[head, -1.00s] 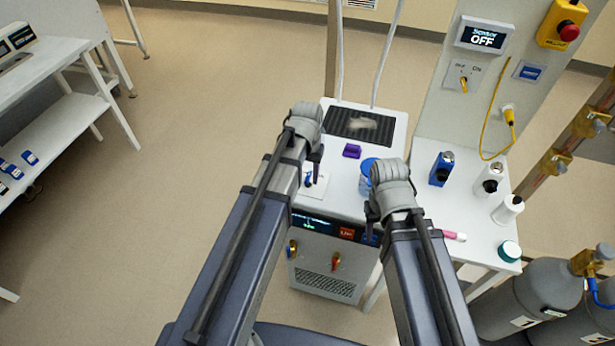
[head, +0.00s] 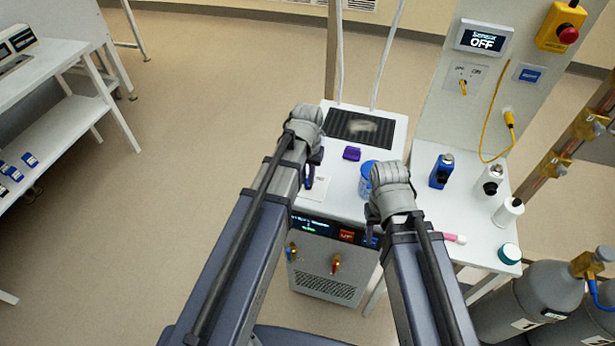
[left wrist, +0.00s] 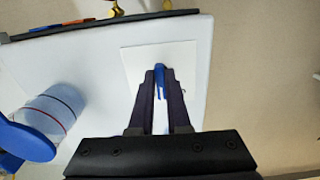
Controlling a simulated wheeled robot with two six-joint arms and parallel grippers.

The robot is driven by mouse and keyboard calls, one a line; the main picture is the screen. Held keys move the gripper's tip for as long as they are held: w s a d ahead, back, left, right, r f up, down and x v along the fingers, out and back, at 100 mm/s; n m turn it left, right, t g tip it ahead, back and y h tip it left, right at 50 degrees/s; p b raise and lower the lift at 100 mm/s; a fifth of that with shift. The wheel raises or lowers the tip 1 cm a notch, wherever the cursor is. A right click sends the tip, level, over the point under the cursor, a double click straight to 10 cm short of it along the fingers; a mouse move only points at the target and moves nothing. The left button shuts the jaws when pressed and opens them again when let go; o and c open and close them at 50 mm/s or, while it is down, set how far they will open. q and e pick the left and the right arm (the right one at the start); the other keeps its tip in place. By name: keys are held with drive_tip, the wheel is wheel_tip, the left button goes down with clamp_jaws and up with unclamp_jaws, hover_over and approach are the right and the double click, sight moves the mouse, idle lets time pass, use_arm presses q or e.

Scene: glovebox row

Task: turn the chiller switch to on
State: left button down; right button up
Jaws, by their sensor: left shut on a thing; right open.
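The chiller (head: 340,262) is a white cabinet with a dark front display (head: 312,225). A white switch plate (head: 321,187) lies on its top, partly hidden by my left gripper. In the left wrist view the plate (left wrist: 185,58) carries a blue switch lever (left wrist: 160,72). My left gripper (head: 309,182) is shut on this lever, with its dark fingers (left wrist: 160,80) on either side of it. My right gripper (head: 371,228) is open over the chiller's front right edge, and its fingers are partly hidden. The lever's exact position and any plate labels cannot be read.
A blue-lidded jar (head: 366,180) stands between my grippers. Bottles (head: 441,172) stand on the right bench (head: 462,205). A wall display (head: 483,40) reads OFF.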

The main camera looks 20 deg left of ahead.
use_arm(q)
drive_tip(key=shift+a+m, duration=0.2)
drive_tip(key=shift+m, duration=2.6)
drive_tip(key=c, duration=0.9)
unclamp_jaws()
drive_tip(key=shift+r, duration=0.1)
wheel_tip(320, 180, up, 8)
drive_tip(key=p, duration=0.8)
drive_tip(key=shift+f, duration=0.2)
